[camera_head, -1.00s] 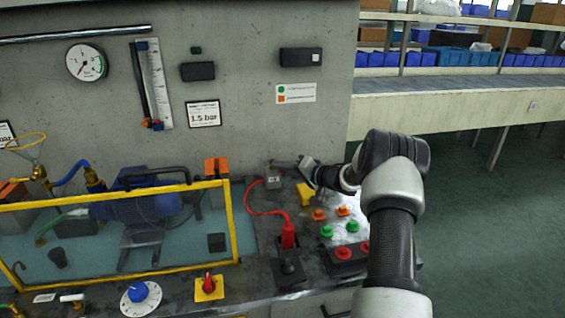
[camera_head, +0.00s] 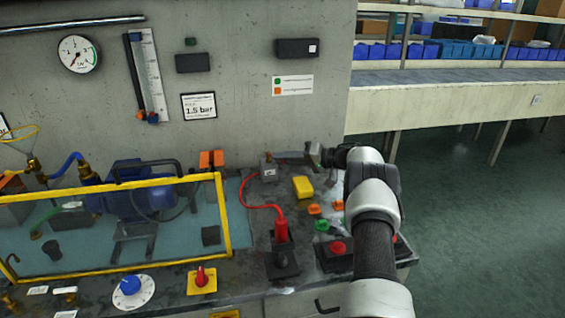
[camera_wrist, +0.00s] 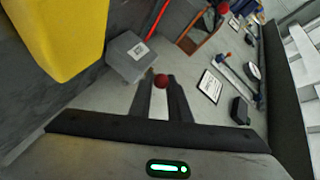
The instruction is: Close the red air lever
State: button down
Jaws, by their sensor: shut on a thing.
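A red ball knob (camera_wrist: 161,81), which I take for the end of the red air lever, shows between my fingertips in the wrist view. Beside it is a small grey box (camera_wrist: 130,56) with a white label. In the head view the grey box (camera_head: 268,171) stands on the bench against the wall, right of the yellow-framed tank. My gripper (camera_head: 285,157) reaches in from the right, close to the box top. In the wrist view my gripper (camera_wrist: 161,92) is shut on the knob. The rest of the lever is mostly hidden, so its angle cannot be told.
A yellow block (camera_head: 303,187) lies just below my gripper. A red cable runs from the box to a red plug (camera_head: 281,231). Orange, green and red buttons sit near my arm. A red switch on a yellow plate (camera_head: 202,279) is at the front.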

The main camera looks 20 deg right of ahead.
dwell(0.5)
jog(key=c, duration=1.9)
grip_release()
jog(key=shift+o, duration=0.2)
jog(key=shift+s+r+p, duration=0.1)
jog(key=shift+r+p, duration=0.1)
jog(key=shift+p, duration=0.25)
